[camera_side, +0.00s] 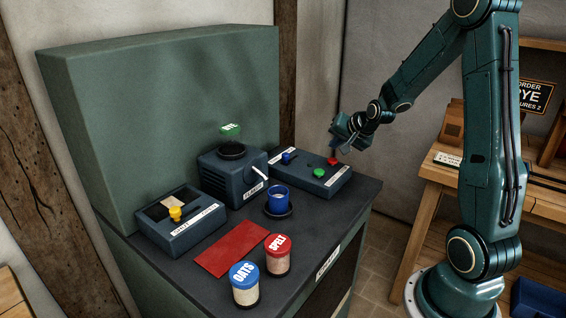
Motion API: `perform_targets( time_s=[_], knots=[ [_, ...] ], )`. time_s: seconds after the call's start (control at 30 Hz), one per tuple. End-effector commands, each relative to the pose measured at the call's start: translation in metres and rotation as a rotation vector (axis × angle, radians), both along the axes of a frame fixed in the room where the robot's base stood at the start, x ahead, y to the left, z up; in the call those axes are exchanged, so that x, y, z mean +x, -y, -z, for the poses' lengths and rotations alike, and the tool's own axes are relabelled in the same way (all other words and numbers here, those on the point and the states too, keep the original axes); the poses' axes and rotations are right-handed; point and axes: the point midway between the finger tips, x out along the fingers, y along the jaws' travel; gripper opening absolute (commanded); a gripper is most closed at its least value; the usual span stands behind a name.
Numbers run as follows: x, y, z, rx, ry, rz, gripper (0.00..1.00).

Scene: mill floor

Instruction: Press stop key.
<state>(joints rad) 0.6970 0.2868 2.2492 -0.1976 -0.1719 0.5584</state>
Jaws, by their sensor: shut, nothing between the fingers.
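A dark control box (308,184) sits at the right back of the dark worktop. It carries a red key (333,161), a green key (319,172) and a blue knob (287,157). I take the red key for the stop key; the small labels on the box are too small to read. My gripper (346,150) is shut and empty, pointing down just right of and close to the red key. I cannot tell whether its tips touch the key or hang above the box edge.
The mill (230,180) with a green-lidded top stands left of the box, a blue cup (277,202) in front. A box with a yellow knob (176,214), a red mat (232,249) and jars labelled OATS (245,285) and SPELT (278,256) lie farther forward. A wooden bench (440,190) stands right.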

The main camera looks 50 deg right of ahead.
Motion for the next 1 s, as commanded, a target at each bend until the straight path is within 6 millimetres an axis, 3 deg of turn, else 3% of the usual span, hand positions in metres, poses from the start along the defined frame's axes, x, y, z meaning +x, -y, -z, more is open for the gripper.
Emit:
perform_targets(
  time_s=[0.4, 1.0],
  knots=[
    [0.000, 0.000, -0.028, -0.001, 0.000, 0.001, 0.00],
    [0.000, 0.000, -0.029, 0.000, 0.000, 0.000, 0.00]
  ],
)
